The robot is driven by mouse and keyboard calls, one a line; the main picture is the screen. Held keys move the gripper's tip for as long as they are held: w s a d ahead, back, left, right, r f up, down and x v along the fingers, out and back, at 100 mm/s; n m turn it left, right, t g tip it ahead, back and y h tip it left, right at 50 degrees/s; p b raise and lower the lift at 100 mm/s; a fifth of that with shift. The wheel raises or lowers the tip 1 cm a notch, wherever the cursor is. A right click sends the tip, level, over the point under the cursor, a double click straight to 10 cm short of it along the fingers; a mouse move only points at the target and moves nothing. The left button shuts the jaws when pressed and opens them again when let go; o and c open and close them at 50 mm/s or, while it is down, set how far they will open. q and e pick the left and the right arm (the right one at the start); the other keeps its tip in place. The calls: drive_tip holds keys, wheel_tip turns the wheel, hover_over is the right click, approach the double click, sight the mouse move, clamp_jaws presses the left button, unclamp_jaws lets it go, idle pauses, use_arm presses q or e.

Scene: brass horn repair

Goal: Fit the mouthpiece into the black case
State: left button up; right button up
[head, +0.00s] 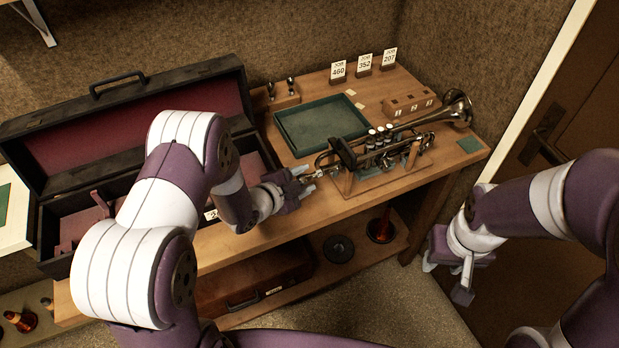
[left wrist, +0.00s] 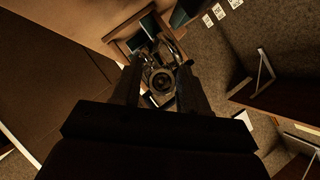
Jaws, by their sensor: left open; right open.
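The black case (head: 68,122) stands open at the left, with a dark red lining; my left arm hides part of it. A trumpet (head: 388,140) rests on a wooden stand on the bench, its bell to the right. The mouthpiece (head: 318,175) appears to be at the trumpet's left end. My left gripper (head: 306,181) is open at that end. In the left wrist view, the round mouthpiece end (left wrist: 162,82) shows between the open fingers; I cannot tell whether they touch it. My right gripper (head: 448,278) is open and empty, right of the bench, above the floor.
A green-lined tray (head: 322,124) and a wooden block with holes (head: 408,103) lie behind the trumpet. Numbered job cards (head: 364,63) stand at the back edge. A lower shelf holds a brown case (head: 255,285) and a dark disc (head: 339,249). A door (head: 560,120) is at right.

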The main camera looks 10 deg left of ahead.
use_arm(q)
drive_tip(key=shift+w+a+f, duration=0.1)
drive_tip(key=c, duration=0.8)
drive_tip(key=shift+s+a, duration=0.55)
drive_tip(key=shift+a, duration=0.2)
drive_tip(key=shift+s+a, duration=0.5)
drive_tip(key=shift+a, duration=0.25)
drive_tip(key=shift+s, duration=0.1)
drive_tip(key=shift+s+a+p, duration=0.85)
drive_tip(key=shift+s+a, duration=1.4)
drive_tip(key=shift+s, duration=1.55)
wheel_tip(320, 180, up, 6)
drive_tip(key=p, duration=0.5)
